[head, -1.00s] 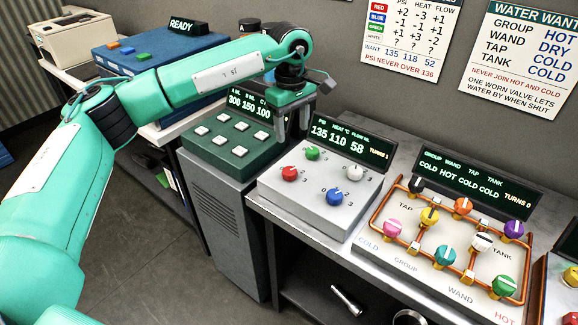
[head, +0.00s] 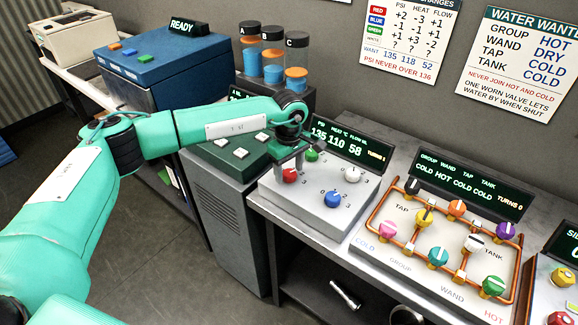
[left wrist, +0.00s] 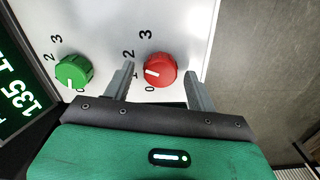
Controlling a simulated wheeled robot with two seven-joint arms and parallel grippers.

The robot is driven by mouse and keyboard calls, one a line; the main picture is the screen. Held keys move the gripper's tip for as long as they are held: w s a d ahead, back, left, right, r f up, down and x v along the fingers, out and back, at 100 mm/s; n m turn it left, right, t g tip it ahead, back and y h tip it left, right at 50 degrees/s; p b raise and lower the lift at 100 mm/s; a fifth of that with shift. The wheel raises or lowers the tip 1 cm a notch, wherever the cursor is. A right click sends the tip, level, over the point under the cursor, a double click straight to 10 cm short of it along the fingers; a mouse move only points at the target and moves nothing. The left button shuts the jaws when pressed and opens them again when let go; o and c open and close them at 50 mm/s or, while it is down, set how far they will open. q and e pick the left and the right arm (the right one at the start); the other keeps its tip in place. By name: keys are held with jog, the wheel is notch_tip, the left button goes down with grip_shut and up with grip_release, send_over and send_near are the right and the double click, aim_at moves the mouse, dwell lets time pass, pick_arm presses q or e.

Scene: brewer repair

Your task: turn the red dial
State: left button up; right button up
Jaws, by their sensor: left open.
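The red dial (head: 289,176) sits at the left of the white dial panel (head: 318,207). The fingers look apart from the dial. In the head view my left gripper (head: 288,165) is over the red dial and partly hides it. The panel display (head: 345,142) reads 135 110 58 and TURNS 1. My right gripper does not show.
Close by on the same panel are the green dial (head: 312,155), blue dial (head: 332,199) and white dial (head: 353,174). A copper pipe board with several knobs (head: 438,256) stands to the right. A green button box (head: 225,160) stands to the left.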

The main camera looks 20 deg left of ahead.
pick_arm(q)
jog(key=shift+f, duration=0.1)
jog(key=c, duration=1)
